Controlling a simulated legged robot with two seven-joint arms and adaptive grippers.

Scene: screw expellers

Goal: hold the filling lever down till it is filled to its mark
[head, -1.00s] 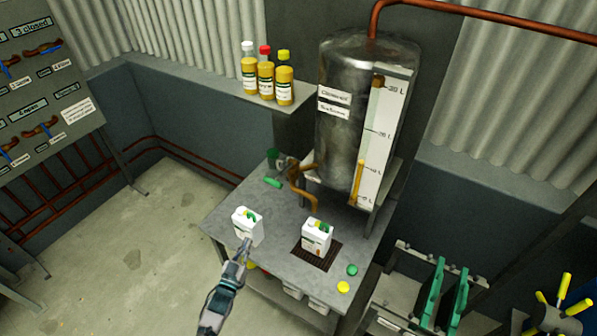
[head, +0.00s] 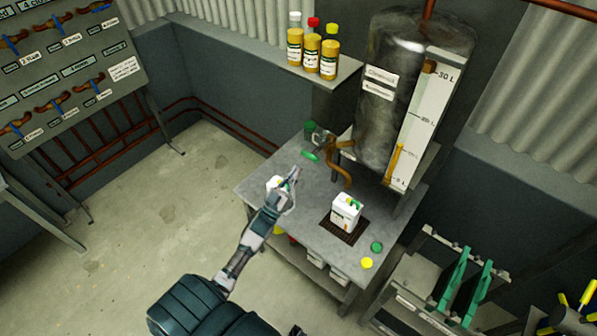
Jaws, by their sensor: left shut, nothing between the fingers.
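A green lever handle (head: 311,156) sticks out from the metal tap (head: 323,141) at the base of the steel tank (head: 395,95). A brown curved spout (head: 343,172) hangs from the tap. My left gripper (head: 294,172) is shut and empty, just below and left of the lever; contact cannot be told. A small part at the bottom edge may be my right gripper (head: 297,331).
A second white jug (head: 275,184) is partly hidden behind my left gripper. Green (head: 377,246) and yellow (head: 367,263) caps lie at the bench's front right. Three amber bottles (head: 312,53) stand on the shelf. The bench (head: 262,190) has bare space at its left.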

